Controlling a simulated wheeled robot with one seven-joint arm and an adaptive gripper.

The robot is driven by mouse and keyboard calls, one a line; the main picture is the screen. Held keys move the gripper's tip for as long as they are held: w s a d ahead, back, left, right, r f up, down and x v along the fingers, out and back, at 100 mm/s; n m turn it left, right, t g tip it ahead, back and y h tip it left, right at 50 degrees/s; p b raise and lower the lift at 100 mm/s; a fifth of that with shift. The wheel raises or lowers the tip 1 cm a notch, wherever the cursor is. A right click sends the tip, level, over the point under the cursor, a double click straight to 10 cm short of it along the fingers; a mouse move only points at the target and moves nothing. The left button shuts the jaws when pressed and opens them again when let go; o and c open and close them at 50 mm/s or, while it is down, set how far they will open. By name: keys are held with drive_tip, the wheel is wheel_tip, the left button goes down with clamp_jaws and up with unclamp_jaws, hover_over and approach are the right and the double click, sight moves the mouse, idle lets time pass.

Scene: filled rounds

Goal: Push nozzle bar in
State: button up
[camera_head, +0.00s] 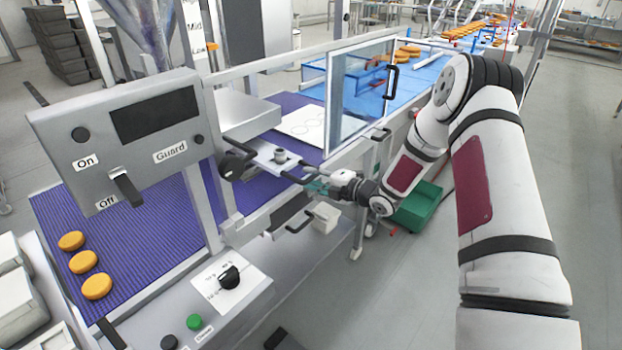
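What looks like the nozzle bar (262,155) is a grey metal plate with a round fitting (280,156) on top. It sits in the machine frame above the purple belt. A dark bar handle (299,178) sticks out from its right side toward my arm. My gripper (316,187) reaches in from the right, with its fingertips at or very close to this handle. The fingers are small and partly merge with the handle, so I cannot tell whether they touch or close on it.
A control panel (150,130) with a lever stands at left. A clear guard door (357,92) with a black handle is behind my gripper. Round orange pieces lie on the purple belt (150,225). A green crate (418,208) is on the floor below my arm. Floor at right is open.

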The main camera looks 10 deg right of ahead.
sight(270, 155)
drive_tip(key=shift+w+a+f, duration=0.15)
drive_tip(key=shift+w+a, duration=0.1)
drive_tip(key=shift+w, duration=0.1)
clamp_jaws()
drive_tip(key=r+b+x, duration=0.1)
drive_tip(key=b+x, duration=0.1)
drive_tip(key=x, duration=0.3)
drive_tip(key=r+b+x, duration=0.1)
drive_tip(key=b+x, duration=0.2)
drive_tip(key=x, duration=0.2)
drive_tip(key=r+b+x, duration=0.1)
drive_tip(key=b+x, duration=0.2)
drive_tip(key=x, duration=0.2)
drive_tip(key=shift+w+a, duration=0.3)
drive_tip(key=shift+w, duration=0.2)
drive_tip(key=shift+w+a+b, duration=0.35)
drive_tip(key=shift+w+b, duration=0.1)
drive_tip(key=shift+b, duration=0.2)
drive_tip(key=shift+w+a+r, duration=0.1)
drive_tip(key=shift+a+r, duration=0.05)
drive_tip(key=shift+r, duration=0.05)
